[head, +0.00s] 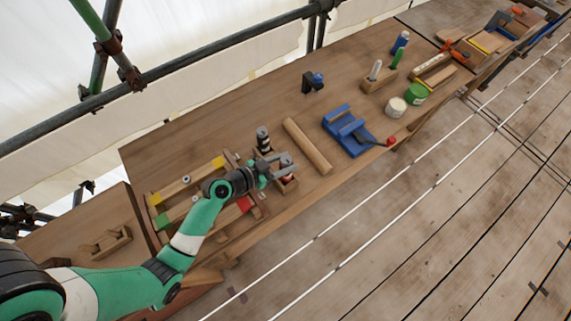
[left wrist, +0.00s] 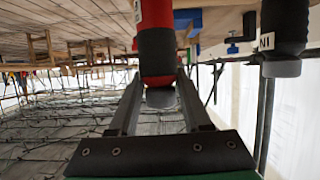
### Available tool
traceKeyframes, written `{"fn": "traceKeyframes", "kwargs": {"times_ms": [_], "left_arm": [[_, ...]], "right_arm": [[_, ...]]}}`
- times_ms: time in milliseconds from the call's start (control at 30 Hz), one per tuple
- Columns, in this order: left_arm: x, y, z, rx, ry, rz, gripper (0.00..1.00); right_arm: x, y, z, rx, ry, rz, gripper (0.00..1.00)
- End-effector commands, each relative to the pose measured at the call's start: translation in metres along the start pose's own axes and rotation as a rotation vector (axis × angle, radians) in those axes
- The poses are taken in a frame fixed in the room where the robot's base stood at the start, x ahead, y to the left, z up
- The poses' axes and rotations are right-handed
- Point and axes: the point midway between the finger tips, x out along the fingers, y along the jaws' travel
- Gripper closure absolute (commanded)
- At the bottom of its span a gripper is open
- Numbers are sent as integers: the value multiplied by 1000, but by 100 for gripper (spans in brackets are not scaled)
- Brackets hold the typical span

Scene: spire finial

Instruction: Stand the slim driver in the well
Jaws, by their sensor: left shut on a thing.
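My left gripper (head: 287,163) is above the right end of the wooden tray area, near the table's front edge. In the left wrist view its fingers (left wrist: 158,95) are shut on a red and black handle (left wrist: 155,45), which I take to be the slim driver. A bit of red (head: 288,178) shows just below the fingers in the head view. A small wooden box (head: 284,187) sits under the gripper. I cannot tell which opening is the well, and the driver's lower part is hidden. My right gripper is not in view.
A black cylinder (head: 263,138) stands close behind the gripper and also shows in the left wrist view (left wrist: 284,35). A wooden tray (head: 163,187) with colored corners lies left. A wooden roller (head: 307,146) and blue tray (head: 348,128) lie right.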

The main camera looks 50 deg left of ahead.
Motion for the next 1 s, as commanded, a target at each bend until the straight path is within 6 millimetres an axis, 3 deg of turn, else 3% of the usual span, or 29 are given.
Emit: {"fn": "traceKeyframes", "kwargs": {"times_ms": [100,500,533,667,1000], "left_arm": [[7,0,17,-1,0,-1,100],[9,0,21,1,2,-1,100],[9,0,21,0,0,0,48],[8,0,20,0,0,0,25],[7,0,18,0,0,0,22]], "right_arm": [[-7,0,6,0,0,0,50],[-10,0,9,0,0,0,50],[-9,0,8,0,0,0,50],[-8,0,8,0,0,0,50],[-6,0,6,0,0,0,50]]}}
